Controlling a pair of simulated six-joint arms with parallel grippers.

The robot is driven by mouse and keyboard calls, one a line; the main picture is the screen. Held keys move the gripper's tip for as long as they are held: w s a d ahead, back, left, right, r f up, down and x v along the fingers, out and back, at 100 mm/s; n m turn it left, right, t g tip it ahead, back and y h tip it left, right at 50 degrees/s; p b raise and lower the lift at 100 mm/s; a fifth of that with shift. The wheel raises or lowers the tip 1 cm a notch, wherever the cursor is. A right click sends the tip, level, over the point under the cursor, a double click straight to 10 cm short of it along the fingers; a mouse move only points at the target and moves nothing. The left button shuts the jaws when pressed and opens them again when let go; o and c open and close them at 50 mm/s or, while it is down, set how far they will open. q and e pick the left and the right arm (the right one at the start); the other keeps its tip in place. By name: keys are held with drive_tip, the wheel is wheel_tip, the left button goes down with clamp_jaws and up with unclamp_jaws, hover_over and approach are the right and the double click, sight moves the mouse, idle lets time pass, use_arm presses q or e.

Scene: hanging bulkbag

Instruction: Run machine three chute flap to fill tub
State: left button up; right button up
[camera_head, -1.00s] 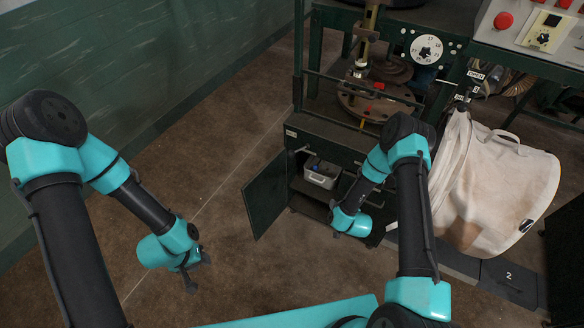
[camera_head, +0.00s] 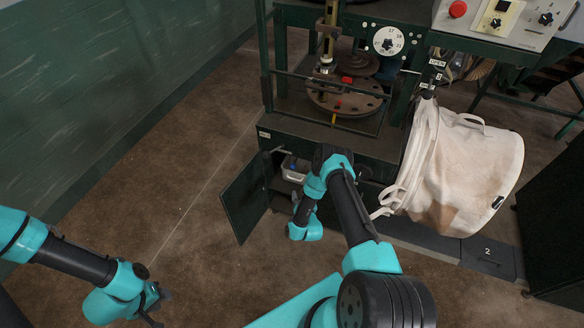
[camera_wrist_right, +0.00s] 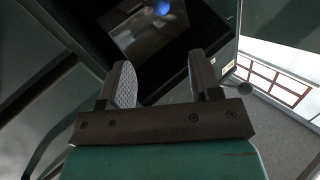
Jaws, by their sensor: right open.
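A cream fabric bag or tub (camera_head: 470,165) with looped handles hangs at the right of the head view, its mouth tilted toward the machine. Labels, one reading OPEN (camera_head: 437,63), sit on the post above it. I cannot make out a chute flap or a number three. My right gripper (camera_wrist_right: 162,78) is open and empty in the right wrist view, facing a dark opening with a blue round item (camera_wrist_right: 162,8). In the head view its fingers are hidden behind my wrist, before the cabinet. My left gripper (camera_head: 154,302) hangs low at the left above bare floor; its fingers are too small to judge.
The green machine (camera_head: 330,140) has a dial (camera_head: 388,41) and a round plate. Its cabinet door (camera_head: 246,196) stands open, with a grey metal box (camera_head: 294,168) inside. A control panel (camera_head: 500,22) is top right. A floor plate marked 2 (camera_head: 487,254) lies below the bag. Floor left is clear.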

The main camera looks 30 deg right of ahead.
sight(293, 167)
drive_tip(key=x, duration=1.7)
drive_tip(key=shift+w+a, duration=0.1)
drive_tip(key=shift+c, duration=0.5)
clamp_jaws()
